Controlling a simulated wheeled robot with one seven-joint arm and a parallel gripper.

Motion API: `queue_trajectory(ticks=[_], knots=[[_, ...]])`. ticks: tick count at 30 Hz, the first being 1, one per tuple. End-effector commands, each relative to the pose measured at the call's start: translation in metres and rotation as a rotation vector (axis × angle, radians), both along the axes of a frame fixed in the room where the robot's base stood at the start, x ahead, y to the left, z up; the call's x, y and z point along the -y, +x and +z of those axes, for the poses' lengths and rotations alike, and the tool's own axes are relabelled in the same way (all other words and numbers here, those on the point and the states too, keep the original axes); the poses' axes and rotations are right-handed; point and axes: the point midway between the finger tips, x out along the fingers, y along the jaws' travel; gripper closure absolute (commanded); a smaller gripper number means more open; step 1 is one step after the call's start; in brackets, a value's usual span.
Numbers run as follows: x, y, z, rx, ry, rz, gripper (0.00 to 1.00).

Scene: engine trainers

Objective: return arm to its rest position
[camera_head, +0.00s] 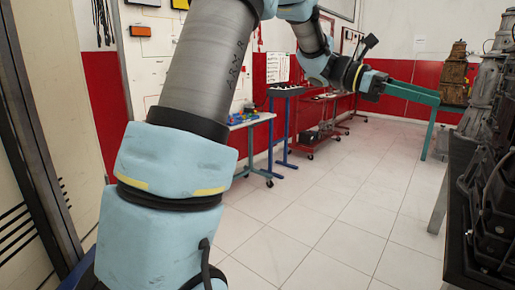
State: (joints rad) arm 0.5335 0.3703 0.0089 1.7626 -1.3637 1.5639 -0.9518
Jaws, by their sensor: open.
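My arm rises from the lower left of the head view, grey and pale blue, and bends over at the top. Its far end hangs at the upper right, with my gripper (376,85) pointing to the right in mid-air. My gripper is small and dark here, and its fingers are hard to make out against the green stand behind. It is open, and I see nothing held in it.
A green stand (424,140) is behind my gripper. Dark engine units (493,195) fill the right edge on a dark bench. Blue-legged workbenches (262,150) and a red cart (322,137) line the left wall. The tiled floor (335,215) between is clear.

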Motion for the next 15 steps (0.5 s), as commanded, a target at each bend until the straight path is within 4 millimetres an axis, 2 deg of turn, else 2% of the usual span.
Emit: queue_trajectory(ticks=[8,11,14,15], knots=[[-0.05,0.01,-0.054,0.224,0.162,0.044,0.15],[-0.08,0.014,-0.08,0.34,0.241,0.041,0.15],[-0.124,0.017,-0.11,0.49,0.341,0.015,0.15],[-0.146,0.017,-0.123,0.564,0.387,-0.007,0.15]])
